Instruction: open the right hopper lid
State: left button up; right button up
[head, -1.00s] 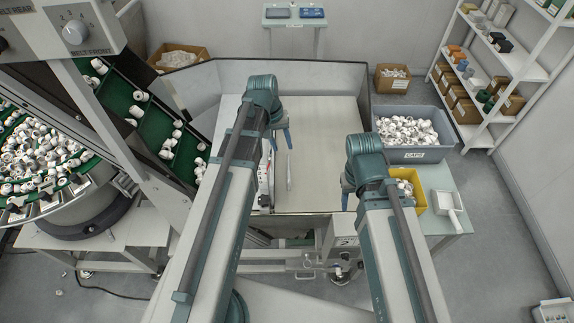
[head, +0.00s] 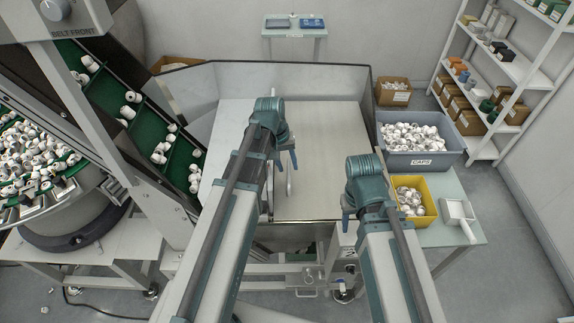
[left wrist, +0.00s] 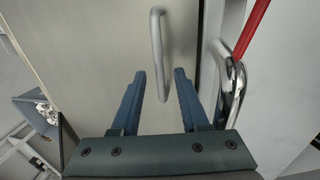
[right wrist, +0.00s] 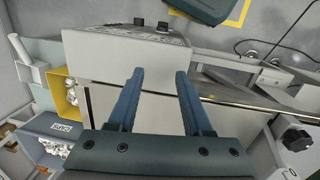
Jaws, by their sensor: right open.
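The right hopper lid (head: 330,150) is a broad pale panel lying flat and shut in the head view. It also fills much of the left wrist view (left wrist: 100,40). Its grey bar handle (left wrist: 157,45) shows there. My left gripper (left wrist: 160,75) is open. The lower end of the handle appears between its fingertips; I cannot tell whether they are level with it. In the head view the left gripper (head: 287,158) is over the lid's left side. My right gripper (head: 347,222) is open and empty by the hopper's front right corner; it also shows in the right wrist view (right wrist: 160,75).
A red rod (left wrist: 252,28) and a bent metal bar (left wrist: 235,90) stand right of the handle. A yellow bin (head: 428,190) and a grey caps bin (head: 440,160) are at the right. A green belt (head: 145,125) rises at the left. A grey wall (head: 290,80) surrounds the lid.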

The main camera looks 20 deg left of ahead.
pick_arm(q)
grip_shut()
dwell(1.3)
